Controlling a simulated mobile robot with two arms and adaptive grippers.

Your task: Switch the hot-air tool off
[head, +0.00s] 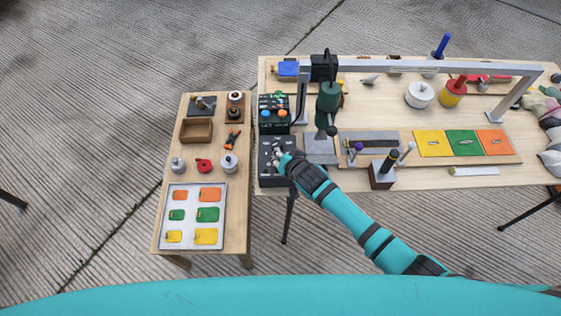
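The hot-air tool (328,97) appears to be the dark green, upright unit hanging under the grey metal gantry. A black control box (268,181) stands at the left end of the large table, just in front of a second dark box (273,127) with orange and blue knobs. My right gripper (278,153) is over the black control box and covers part of its top. The fingers are too small to tell whether they are open, shut or touching a control. The switch itself cannot be made out. My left gripper is not in view.
The grey gantry (430,67) spans the large table (385,104). Yellow, green and orange mats (463,143) lie at the right. A dark block (382,176) holding upright tools stands near the front edge. A smaller side table (240,200) carries a white tray (190,244) with coloured pieces.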

